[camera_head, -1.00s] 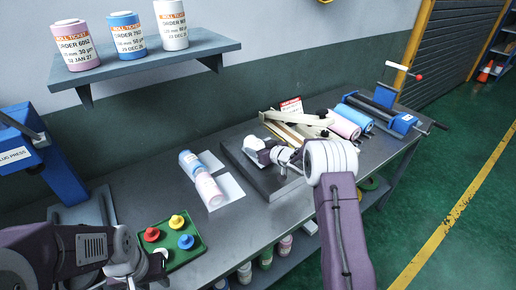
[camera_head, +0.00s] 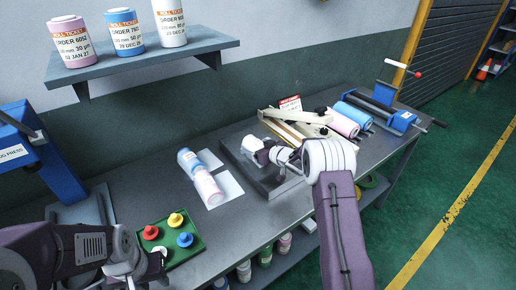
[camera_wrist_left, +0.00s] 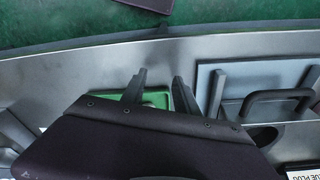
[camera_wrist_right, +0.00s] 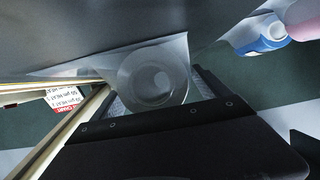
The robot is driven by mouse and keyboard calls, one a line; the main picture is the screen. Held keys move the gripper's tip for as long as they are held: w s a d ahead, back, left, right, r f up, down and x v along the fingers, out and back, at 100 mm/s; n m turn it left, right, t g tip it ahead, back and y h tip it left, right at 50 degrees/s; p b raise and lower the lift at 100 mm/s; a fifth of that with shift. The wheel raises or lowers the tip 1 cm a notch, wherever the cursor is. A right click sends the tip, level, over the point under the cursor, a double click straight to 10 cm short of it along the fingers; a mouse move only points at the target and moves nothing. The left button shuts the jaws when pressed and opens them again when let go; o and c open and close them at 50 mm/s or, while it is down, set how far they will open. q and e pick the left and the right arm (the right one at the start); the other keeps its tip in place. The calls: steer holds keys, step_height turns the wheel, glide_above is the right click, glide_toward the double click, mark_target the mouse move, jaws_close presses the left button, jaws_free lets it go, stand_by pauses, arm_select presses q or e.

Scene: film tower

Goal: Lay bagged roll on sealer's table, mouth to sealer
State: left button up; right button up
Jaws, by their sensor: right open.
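The bagged roll (camera_head: 250,143), whitish in a clear bag, is on or just above the sealer's dark table (camera_head: 240,160), left of the cream sealer (camera_head: 297,122). In the right wrist view the roll (camera_wrist_right: 153,78) shows end-on inside the clear film, close in front of the gripper. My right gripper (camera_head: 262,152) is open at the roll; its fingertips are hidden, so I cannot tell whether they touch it. I cannot clearly see the bag's mouth. My left gripper (camera_wrist_left: 158,88) is open and empty, beside the green plug tray (camera_head: 185,255).
Blue (camera_head: 188,160) and pink (camera_head: 207,187) rolls lie on white sheets left of the sealer. A blue press (camera_head: 40,150) stands at far left.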

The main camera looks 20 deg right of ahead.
steer(key=v, duration=0.9)
